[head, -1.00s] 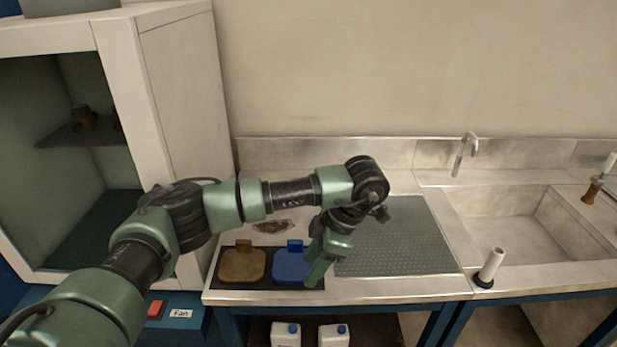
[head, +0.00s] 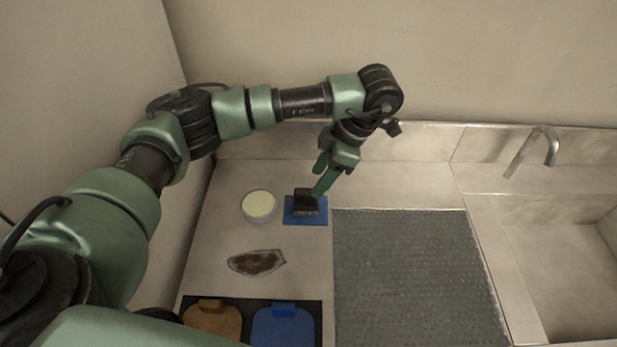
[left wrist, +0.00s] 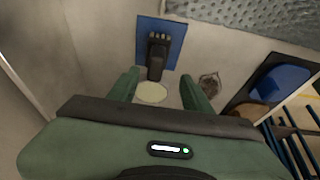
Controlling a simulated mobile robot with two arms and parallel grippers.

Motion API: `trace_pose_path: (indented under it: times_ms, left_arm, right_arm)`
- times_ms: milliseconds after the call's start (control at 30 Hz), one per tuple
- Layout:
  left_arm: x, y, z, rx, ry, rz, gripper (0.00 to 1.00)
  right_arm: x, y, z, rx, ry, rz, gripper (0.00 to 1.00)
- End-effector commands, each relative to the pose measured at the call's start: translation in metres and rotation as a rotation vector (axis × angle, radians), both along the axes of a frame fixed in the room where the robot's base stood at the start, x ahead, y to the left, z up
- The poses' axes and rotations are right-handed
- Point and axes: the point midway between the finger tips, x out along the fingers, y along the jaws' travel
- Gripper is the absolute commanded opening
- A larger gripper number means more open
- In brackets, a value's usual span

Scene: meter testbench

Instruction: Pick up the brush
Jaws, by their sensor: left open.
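The brush (head: 306,203) is small and black with a pale bristle edge. It rests on a blue mat (head: 318,218) on the counter, left of the grey perforated mat. In the left wrist view the brush (left wrist: 157,57) lies on the blue mat (left wrist: 172,30), ahead of the fingers. My left gripper (head: 320,180) is open and above the brush, its fingers near it in the head view. In the left wrist view the two fingers (left wrist: 159,88) stand apart with nothing between them. I cannot tell how high above the brush they are. My right gripper is not in view.
A round pale dish (head: 259,205) stands just left of the brush. Brown (head: 212,318) and blue (head: 283,325) pads sit on a black tray at the front. The perforated mat (head: 415,270) and sink (head: 570,260) lie to the right.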

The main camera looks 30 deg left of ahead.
Motion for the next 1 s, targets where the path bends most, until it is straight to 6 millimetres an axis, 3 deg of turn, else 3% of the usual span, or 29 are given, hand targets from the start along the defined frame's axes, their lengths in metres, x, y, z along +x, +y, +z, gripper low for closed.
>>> trace_pose_path:
  times_ms: [100,800,1000]
  left_arm:
    - [-0.001,0.000,-0.002,-0.001,0.001,-0.001,0.49]
    - [-0.014,0.030,-0.066,0.000,0.002,0.001,0.49]
    - [-0.014,0.031,-0.071,0.000,0.000,-0.001,0.49]
  right_arm:
    - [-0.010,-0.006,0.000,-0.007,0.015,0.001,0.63]
    - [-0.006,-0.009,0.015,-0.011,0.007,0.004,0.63]
    - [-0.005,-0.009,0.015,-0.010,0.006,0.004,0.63]
